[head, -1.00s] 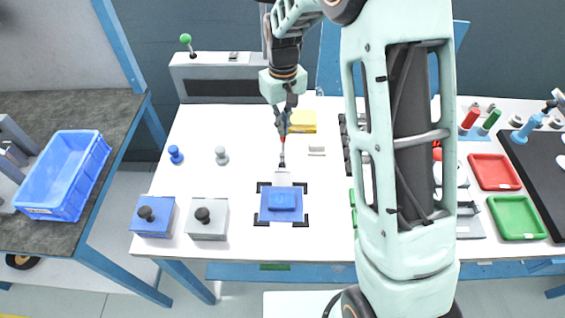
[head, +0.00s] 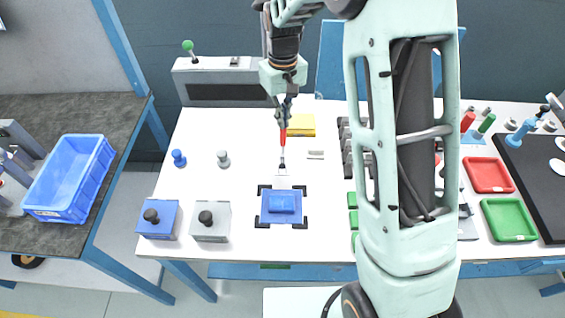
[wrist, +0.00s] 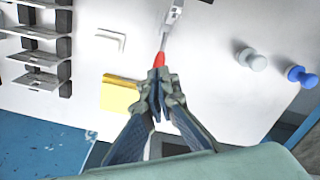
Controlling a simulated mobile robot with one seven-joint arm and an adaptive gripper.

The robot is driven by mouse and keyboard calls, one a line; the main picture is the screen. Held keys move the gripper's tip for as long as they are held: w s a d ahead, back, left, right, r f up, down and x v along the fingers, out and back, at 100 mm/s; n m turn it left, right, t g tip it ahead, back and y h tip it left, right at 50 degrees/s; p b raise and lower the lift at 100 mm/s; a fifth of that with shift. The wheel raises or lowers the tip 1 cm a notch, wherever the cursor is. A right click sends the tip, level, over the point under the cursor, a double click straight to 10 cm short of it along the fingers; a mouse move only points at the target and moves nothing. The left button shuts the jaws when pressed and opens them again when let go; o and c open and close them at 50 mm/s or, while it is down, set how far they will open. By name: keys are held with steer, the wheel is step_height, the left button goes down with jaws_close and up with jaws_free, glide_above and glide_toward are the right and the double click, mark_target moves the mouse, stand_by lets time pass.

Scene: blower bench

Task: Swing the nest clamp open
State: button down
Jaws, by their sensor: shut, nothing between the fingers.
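The nest clamp, with a red handle (head: 283,140) and a grey metal foot (head: 282,165), stands at the far side of the blue nest (head: 267,215). A blue block (head: 281,201) sits in the nest. My gripper (head: 283,122) is over the far end of the red handle in the head view. In the wrist view, my gripper (wrist: 157,75) is shut with its fingertips together and empty.
Blue (head: 179,158) and grey (head: 223,158) knobs stand left. A dark rack (head: 346,150) is farther right. The table between knobs and clamp is clear.

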step_height(320, 180, up, 5)
steer(key=p, duration=0.3)
steer(key=shift+r, duration=0.15)
steer(key=shift+d, duration=0.1)
stand_by(0.4)
